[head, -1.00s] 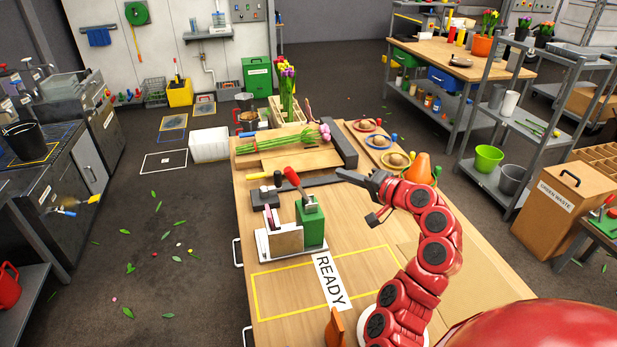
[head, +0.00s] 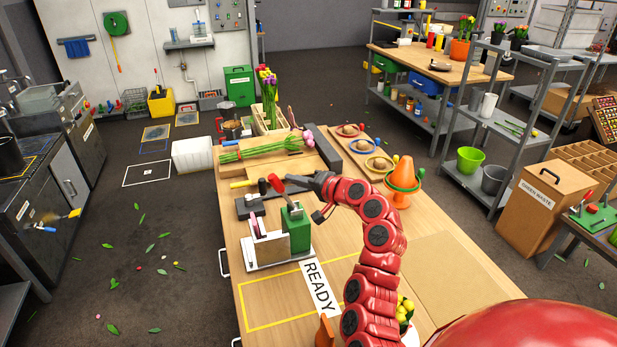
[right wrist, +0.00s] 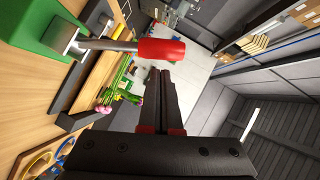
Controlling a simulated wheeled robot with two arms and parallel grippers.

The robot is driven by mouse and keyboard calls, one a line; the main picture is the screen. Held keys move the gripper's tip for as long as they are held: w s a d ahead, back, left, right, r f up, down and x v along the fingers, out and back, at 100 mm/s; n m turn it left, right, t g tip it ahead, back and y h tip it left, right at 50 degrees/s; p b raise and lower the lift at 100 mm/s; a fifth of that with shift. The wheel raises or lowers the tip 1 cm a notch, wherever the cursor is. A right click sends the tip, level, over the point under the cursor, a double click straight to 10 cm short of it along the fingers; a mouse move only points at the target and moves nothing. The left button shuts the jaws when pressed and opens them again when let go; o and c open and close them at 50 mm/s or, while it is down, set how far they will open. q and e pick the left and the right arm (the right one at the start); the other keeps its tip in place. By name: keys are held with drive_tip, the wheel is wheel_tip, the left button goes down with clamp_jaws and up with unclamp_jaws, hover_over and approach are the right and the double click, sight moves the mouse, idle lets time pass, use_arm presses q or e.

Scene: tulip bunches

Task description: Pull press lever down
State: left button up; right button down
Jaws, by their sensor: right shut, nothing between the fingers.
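The press has a green body (head: 298,230) on a white base on the wooden table. Its lever stands up at a tilt, with a red handle (head: 276,184) at the top. My right gripper (head: 289,180) is shut and empty, just right of the red handle in the head view. In the right wrist view, the red handle (right wrist: 161,49) lies across the picture just beyond the shut fingertips (right wrist: 160,73). I cannot tell whether they touch. The lever's metal rod runs left to the green body (right wrist: 48,28). My left gripper is not in view.
A tulip bunch (head: 262,148) lies behind the press. An orange cone (head: 402,179) and a tray with coloured rings (head: 364,147) are to the right. A READY label (head: 319,288) and yellow outline lie in front of the press. A grey shelf (head: 492,112) stands farther right.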

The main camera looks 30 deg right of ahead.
drive_tip(key=shift+w+a+f, duration=0.1)
drive_tip(key=shift+a+f, duration=0.1)
drive_tip(key=shift+a, duration=0.05)
drive_tip(key=shift+w+a+f+b, duration=0.2)
drive_tip(key=shift+a+b, duration=0.1)
drive_tip(key=shift+a, duration=0.25)
drive_tip(key=shift+s+r, duration=0.1)
